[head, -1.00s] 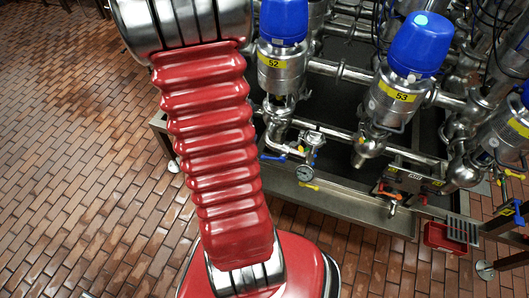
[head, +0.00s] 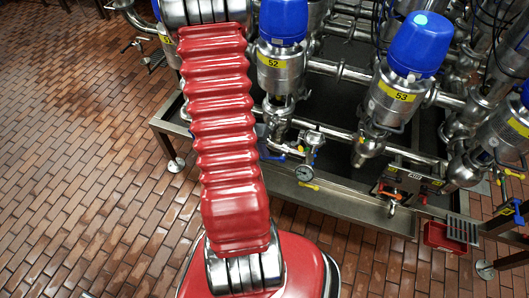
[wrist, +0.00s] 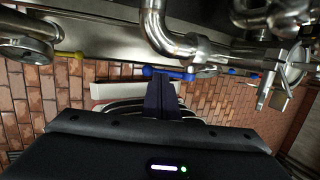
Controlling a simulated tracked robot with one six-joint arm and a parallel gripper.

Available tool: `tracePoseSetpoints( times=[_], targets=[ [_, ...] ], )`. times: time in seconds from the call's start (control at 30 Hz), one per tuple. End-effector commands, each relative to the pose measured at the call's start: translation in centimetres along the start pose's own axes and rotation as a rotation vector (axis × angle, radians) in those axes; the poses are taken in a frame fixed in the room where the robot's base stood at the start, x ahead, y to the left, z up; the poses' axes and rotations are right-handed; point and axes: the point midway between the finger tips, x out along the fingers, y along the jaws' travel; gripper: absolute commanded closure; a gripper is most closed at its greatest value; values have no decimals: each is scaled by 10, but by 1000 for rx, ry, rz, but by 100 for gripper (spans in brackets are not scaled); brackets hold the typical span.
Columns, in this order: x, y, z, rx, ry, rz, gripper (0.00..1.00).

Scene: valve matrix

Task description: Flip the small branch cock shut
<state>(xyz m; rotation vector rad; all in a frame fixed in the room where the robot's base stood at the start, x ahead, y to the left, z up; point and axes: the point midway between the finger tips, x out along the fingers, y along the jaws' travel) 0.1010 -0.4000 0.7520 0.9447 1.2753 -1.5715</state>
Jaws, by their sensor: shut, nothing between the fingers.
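A small cock with a blue lever (head: 271,156) sits on a thin branch pipe below the valve marked 52 in the head view, just right of my arm. In the wrist view a blue lever (wrist: 168,73) lies crosswise under a bent steel pipe, just beyond my fingertips; it looks like the same one. My gripper (wrist: 162,88) is shut and empty, its dark fingers pointing at the lever. I cannot tell whether the fingertips touch it. My gripper is hidden in the head view.
Valves 52 (head: 281,72) and 53 (head: 397,95) have blue tops. A round gauge (head: 305,172) and a yellow handle (head: 309,186) are close to the branch. An orange handle (head: 391,205) and a red box (head: 446,237) are farther right. The tiled floor at left is clear.

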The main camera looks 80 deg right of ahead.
Motion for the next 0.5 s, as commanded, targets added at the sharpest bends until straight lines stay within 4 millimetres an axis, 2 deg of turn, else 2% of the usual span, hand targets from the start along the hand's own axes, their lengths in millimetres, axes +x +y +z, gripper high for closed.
tracePoseSetpoints(
  times=[0.2,0.5],
  targets=[
    [15,0,1,0,0,0,100],
    [17,0,1,0,-1,0,100]
  ],
)
